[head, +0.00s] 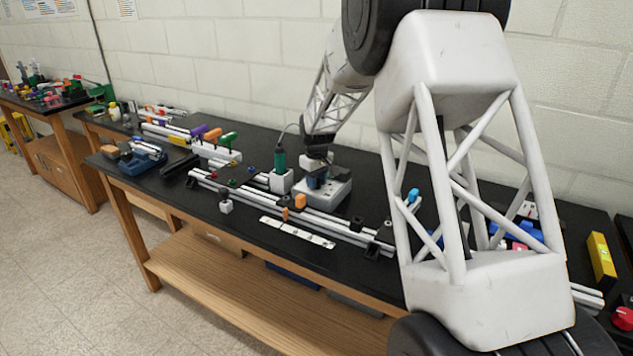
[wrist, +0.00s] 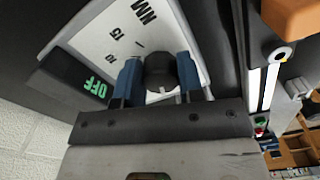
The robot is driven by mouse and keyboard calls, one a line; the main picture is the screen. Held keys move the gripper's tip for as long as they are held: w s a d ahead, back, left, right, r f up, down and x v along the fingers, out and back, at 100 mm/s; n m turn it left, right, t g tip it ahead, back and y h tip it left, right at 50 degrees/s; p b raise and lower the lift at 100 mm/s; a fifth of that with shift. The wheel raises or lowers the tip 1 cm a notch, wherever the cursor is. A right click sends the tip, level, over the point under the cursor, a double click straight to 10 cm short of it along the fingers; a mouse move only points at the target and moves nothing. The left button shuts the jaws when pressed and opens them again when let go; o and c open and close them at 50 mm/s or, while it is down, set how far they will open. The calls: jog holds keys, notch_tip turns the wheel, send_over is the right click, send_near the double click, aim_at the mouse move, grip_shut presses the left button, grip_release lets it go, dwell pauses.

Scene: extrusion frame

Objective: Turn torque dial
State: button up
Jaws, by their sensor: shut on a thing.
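The torque dial (wrist: 160,72) is a round black knob on a white panel (wrist: 118,28) with printed marks and "NM", seen in the wrist view. My gripper (wrist: 158,80) is shut on the dial, with one blue finger on each side of it. A dark display (wrist: 85,82) beside the panel reads "OFF" in green. In the head view, my gripper (head: 317,181) is down on top of the pale grey box (head: 334,195) on the bench, and the dial is hidden there.
A green-handled tool (head: 280,160) stands in a white holder just left of the box. A long aluminium rail (head: 250,200) with an orange block (head: 300,201) runs in front. A white strip (head: 297,232) lies near the black bench's front edge. The wall is close behind.

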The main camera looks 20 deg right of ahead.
dwell(0.4)
jog(key=o, duration=0.9)
jog(key=shift+r, duration=0.15)
jog(key=shift+r, duration=3.8)
jog(key=shift+s, duration=0.1)
